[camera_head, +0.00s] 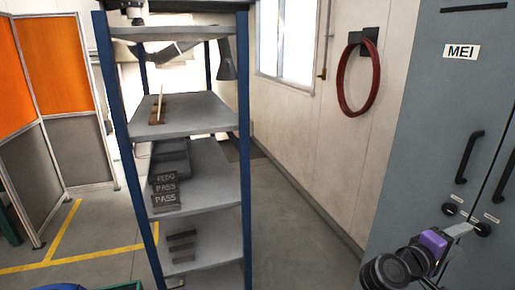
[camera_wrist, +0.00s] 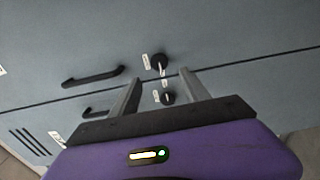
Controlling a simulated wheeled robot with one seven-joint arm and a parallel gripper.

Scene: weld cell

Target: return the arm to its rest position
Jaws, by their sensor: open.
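My gripper (camera_head: 464,229) is at the lower right of the head view, in front of the grey cabinet (camera_head: 424,130) labelled MEI. In the wrist view my gripper (camera_wrist: 160,86) shows two fingers spread apart with nothing held between them. Beyond the fingertips are the cabinet doors (camera_wrist: 225,40) with two round black knobs, the upper knob (camera_wrist: 159,62) and the lower knob (camera_wrist: 167,97). I cannot tell whether the fingertips touch the cabinet. Part of my arm shows below the gripper in the head view.
A blue-post shelf rack (camera_head: 201,151) stands at centre left, holding dark blocks marked PASS and REDO. A red hose coil (camera_head: 360,78) hangs on the wall. Orange and grey screens (camera_head: 64,65) stand at left. Floor between rack and cabinet (camera_head: 300,235) is clear.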

